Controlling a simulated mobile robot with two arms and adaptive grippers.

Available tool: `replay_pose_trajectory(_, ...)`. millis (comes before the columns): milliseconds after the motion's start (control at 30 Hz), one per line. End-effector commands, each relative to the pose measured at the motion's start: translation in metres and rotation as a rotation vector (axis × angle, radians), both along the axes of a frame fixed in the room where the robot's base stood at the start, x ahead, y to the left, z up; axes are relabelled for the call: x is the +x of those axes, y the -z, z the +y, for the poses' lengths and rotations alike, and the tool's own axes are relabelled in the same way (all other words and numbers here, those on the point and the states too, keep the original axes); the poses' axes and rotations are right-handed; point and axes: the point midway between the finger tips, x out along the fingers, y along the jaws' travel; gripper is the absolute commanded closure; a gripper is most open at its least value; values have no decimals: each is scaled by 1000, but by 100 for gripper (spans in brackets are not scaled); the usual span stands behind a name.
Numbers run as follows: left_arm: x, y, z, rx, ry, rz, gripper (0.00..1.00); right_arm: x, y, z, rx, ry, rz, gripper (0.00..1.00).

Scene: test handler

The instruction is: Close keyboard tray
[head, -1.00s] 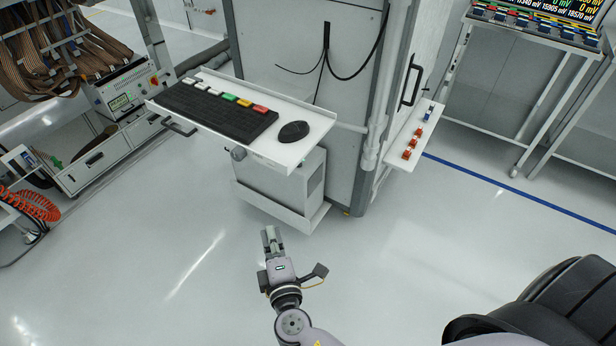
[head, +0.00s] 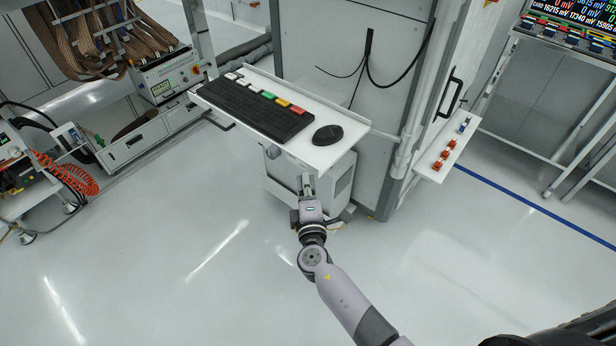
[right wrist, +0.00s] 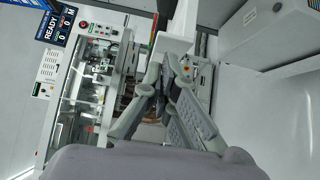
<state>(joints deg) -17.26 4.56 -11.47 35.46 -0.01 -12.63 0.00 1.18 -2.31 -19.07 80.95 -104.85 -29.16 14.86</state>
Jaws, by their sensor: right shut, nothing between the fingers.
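The white keyboard tray (head: 318,157) sticks out from the front of the tall cabinet in the head view. It carries a black keyboard (head: 255,111) with coloured keys and a black mouse (head: 328,135). A dark handle (head: 221,124) shows at its front left edge. My right gripper (head: 307,180) is shut and empty, pointing at the cabinet just below the tray's near right corner. I cannot tell whether it touches anything. Its fingers also show close together in the right wrist view (right wrist: 164,84). My left gripper is not in view.
A white box unit (head: 335,182) stands below the tray, behind my right gripper. The tall cabinet (head: 385,80) rises behind. A small side shelf (head: 440,160) with orange parts juts out to the right. The floor in front is clear.

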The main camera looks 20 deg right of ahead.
Motion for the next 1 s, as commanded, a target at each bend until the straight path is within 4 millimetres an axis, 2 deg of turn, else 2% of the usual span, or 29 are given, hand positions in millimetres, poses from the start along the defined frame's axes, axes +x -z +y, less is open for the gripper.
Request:
replay_pose_trajectory(533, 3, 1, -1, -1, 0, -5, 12, 8, 2, -11, -2, 1, -1, 100)
replay_pose_trajectory(667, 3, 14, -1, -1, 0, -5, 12, 24, 4, -34, -5, 3, -3, 100)
replay_pose_trajectory(900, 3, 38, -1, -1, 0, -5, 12, 63, 4, -88, -5, 4, -3, 100)
replay_pose_trajectory(1000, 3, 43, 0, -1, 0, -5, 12, 73, 3, -102, -2, 3, -3, 100)
